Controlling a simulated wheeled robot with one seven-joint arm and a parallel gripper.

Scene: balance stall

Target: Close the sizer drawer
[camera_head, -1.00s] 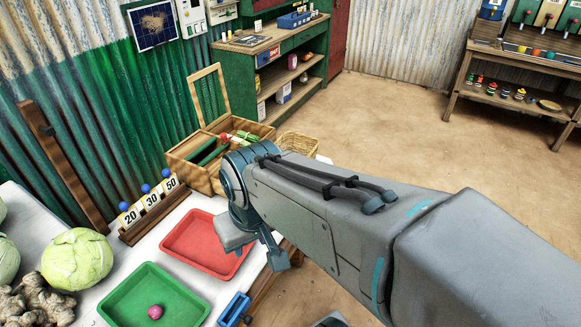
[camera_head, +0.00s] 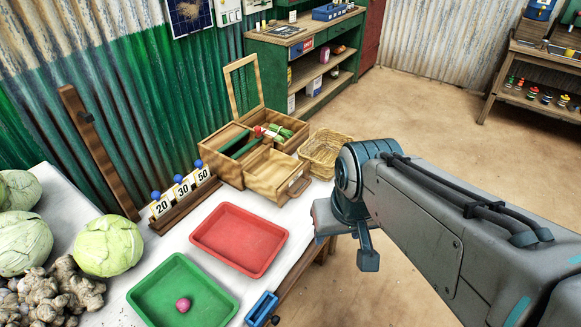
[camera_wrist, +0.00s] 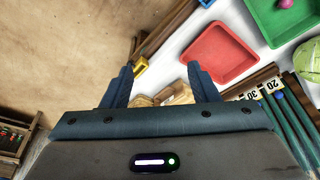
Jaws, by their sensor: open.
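The sizer is a light wooden box (camera_head: 226,166) with a raised lid frame, standing on the white table by the corrugated wall. Its drawer (camera_head: 272,174) sticks out at the front, with a wooden handle (camera_head: 298,187) facing the table edge. In the wrist view, part of the wooden sizer (camera_wrist: 176,94) shows low between the fingers. My gripper (camera_wrist: 160,76) is open with nothing between its fingers. In the head view it hangs right of the drawer, apart from it, past the table edge; its fingers are partly hidden there.
A wicker basket (camera_head: 324,154) stands just right of the sizer. A red tray (camera_head: 240,238), a green tray (camera_head: 150,298) with a pink ball, and a numbered rack (camera_head: 182,205) are in front of it. Open floor lies to the right.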

